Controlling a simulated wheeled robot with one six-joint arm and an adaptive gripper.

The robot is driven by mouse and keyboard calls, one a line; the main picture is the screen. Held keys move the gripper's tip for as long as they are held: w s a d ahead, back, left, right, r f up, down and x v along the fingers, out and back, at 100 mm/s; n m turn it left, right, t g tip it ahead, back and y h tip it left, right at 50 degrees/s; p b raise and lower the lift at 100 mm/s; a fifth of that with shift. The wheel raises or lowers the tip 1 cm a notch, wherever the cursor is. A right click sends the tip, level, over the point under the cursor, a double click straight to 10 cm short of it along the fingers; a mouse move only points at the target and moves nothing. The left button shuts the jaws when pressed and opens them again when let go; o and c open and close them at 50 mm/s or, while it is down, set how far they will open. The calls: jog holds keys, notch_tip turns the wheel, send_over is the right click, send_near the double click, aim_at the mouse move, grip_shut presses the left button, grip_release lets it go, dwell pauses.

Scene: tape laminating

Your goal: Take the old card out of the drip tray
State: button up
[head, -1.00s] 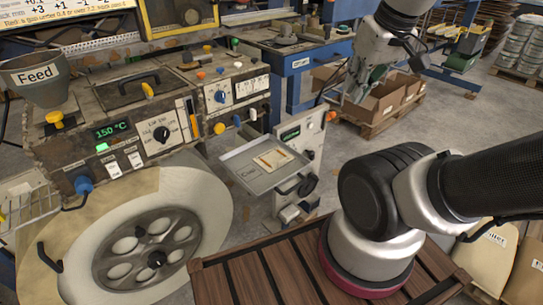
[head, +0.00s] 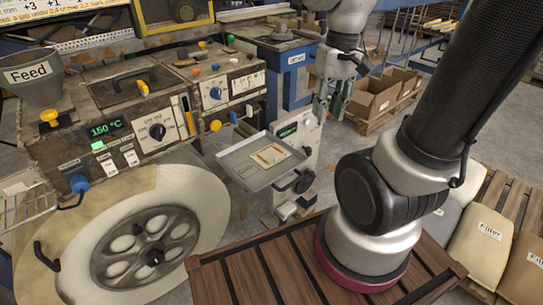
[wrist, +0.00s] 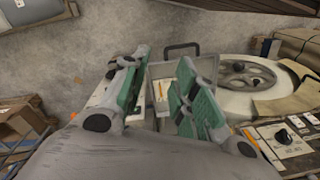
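The drip tray (head: 240,172) is a shallow grey tray jutting from the front of the machine, with a dark handle at its right end. The old card (head: 270,156), a cream sheet with an orange mark, lies flat in it. My gripper (head: 331,100) is open and empty, to the right of the tray and above it. In the wrist view, my gripper's green-padded fingers (wrist: 164,62) stand apart. The tray (wrist: 205,68) and part of the card (wrist: 162,92) show between and behind them. The fingers hide the rest of the card.
A control post with a green display (head: 288,131) stands right behind the tray. A large pale roll (head: 195,205) is at the left, below the machine's knobs. My arm's wooden deck lies in front. Open cardboard boxes (head: 375,97) stand on a pallet behind my gripper.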

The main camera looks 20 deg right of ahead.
aim_at(280, 152)
jog(key=w+a+f+m, duration=0.2)
jog(key=w+f+m, duration=0.2)
jog(key=f, duration=0.2)
jog(key=w+a+f+m+y, duration=0.1)
jog(key=w+a+f+m, duration=0.1)
jog(key=f, duration=0.5)
jog(key=w+a+f+m+g+y, duration=0.1)
jog(key=w+a+f+m, duration=0.1)
jog(key=w+f+m, duration=0.3)
jog(key=shift+w+a+f+m, duration=0.1)
jog(key=shift+w+f+m, duration=0.1)
jog(key=shift+f+m, duration=0.4)
jog(key=shift+w+a+f+m, duration=0.1)
jog(key=shift+w+f+m, duration=0.05)
jog(key=shift+f+m, duration=0.45)
jog(key=shift+c, duration=0.4)
grip_shut()
